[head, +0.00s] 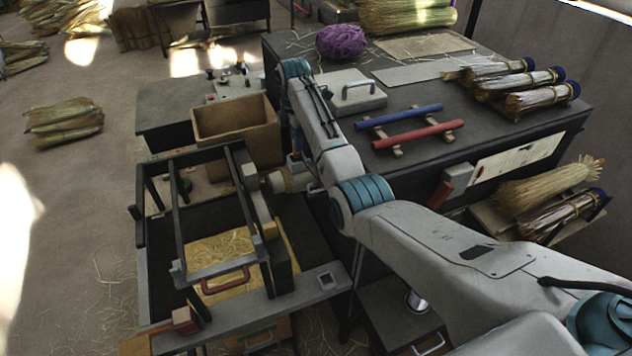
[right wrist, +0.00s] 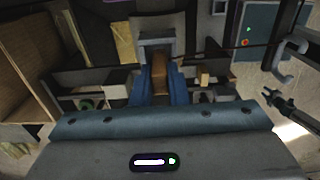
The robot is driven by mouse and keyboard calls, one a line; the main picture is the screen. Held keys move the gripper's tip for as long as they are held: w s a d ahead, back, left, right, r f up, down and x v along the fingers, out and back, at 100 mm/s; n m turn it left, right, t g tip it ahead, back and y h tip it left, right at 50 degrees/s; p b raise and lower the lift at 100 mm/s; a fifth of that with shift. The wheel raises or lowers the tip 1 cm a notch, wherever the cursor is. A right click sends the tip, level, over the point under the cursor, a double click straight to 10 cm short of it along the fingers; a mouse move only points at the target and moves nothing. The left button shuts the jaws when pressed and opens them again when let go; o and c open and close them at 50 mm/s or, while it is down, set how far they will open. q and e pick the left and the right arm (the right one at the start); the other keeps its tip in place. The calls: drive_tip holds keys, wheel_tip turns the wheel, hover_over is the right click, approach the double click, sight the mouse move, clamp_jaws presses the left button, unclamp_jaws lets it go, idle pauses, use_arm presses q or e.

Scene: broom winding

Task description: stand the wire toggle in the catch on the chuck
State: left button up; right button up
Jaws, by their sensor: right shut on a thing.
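My right arm reaches in from the right of the head view, and its gripper (head: 295,163) points down by the wooden cylinder (head: 286,181) that looks like the chuck. In the right wrist view my two blue fingers (right wrist: 160,88) are shut on a brown piece (right wrist: 161,72), which I take to be the wire toggle's grip. A grey block (right wrist: 157,37) lies just beyond the fingertips. My left gripper does not show in the head view.
A dark frame (head: 178,272) with a red handle (head: 226,282) stands left of the gripper. An open wooden box (head: 236,124) is close behind. The bench (head: 420,95) on the right bears a blue bar (head: 402,115), a red bar (head: 417,130) and several brooms.

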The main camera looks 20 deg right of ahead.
drive_tip(key=shift+a+f, duration=0.1)
drive_tip(key=shift+f, duration=0.15)
drive_tip(key=shift+w+f, duration=0.15)
drive_tip(key=shift+f, duration=0.65)
drive_tip(key=o, duration=0.8)
drive_tip(key=shift+o, duration=0.2)
wheel_tip(320, 180, up, 5)
drive_tip(key=b, duration=0.3)
drive_tip(key=shift+f, duration=0.1)
wheel_tip(320, 180, up, 5)
drive_tip(key=shift+r+p, duration=0.1)
drive_tip(key=shift+p, duration=0.95)
drive_tip(key=shift+r+p, duration=0.45)
drive_tip(key=shift+p, duration=0.05)
